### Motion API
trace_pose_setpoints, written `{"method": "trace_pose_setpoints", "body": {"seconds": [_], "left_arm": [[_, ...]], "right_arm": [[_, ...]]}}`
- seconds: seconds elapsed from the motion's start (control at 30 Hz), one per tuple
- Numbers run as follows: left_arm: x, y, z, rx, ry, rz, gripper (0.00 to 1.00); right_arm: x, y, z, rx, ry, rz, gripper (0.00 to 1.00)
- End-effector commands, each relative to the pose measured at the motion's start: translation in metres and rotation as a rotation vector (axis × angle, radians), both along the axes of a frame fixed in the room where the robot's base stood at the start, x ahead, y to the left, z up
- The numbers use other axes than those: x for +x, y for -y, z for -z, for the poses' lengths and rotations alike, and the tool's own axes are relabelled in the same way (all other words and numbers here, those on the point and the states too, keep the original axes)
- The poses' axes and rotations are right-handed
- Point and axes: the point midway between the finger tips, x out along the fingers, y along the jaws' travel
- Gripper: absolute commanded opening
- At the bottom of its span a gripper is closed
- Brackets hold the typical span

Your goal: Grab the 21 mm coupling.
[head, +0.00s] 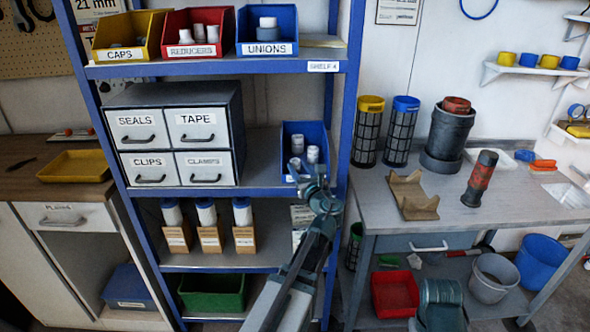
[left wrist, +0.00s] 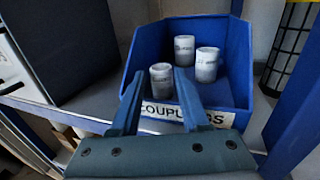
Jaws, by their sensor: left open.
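Three white couplings stand upright in a blue bin labelled COUPLINGS (left wrist: 238,70). In the left wrist view, one coupling (left wrist: 162,80) is nearest the front at left, one (left wrist: 206,65) is to the right, and one (left wrist: 187,48) is behind. Their size markings are too small to read, so I cannot tell which is 21 mm. In the head view the bin (head: 320,133) sits at the right end of the middle shelf. My left gripper (left wrist: 158,74) is open and empty at the bin's front, its fingertips appearing either side of the front-left coupling.
The blue shelf post (head: 347,100) rises close to the bin's right side. A grey drawer unit (head: 237,110) stands to its left, with bare shelf between. Bins of caps, reducers and unions (head: 267,48) stand on the shelf above. A workbench (head: 450,205) is at right.

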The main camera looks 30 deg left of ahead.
Motion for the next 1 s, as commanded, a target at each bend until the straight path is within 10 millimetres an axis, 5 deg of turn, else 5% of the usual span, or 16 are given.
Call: {"method": "trace_pose_setpoints", "body": {"seconds": [0.23,0.5,0.77,1.0], "left_arm": [[0.027,-0.027,0.003,0.000,0.000,-0.001,0.46],[0.029,-0.032,0.003,0.000,0.000,0.000,0.46],[0.029,-0.032,0.003,0.000,0.000,0.000,0.02],[0.029,-0.032,0.003,0.000,0.000,0.000,0.00]], "right_arm": [[0.000,0.000,0.003,0.000,0.000,0.000,0.50],[0.000,0.000,0.003,0.000,0.000,0.000,0.50],[0.000,0.000,0.003,0.000,0.000,0.000,0.50],[0.000,0.000,0.003,0.000,0.000,0.000,0.50]]}}
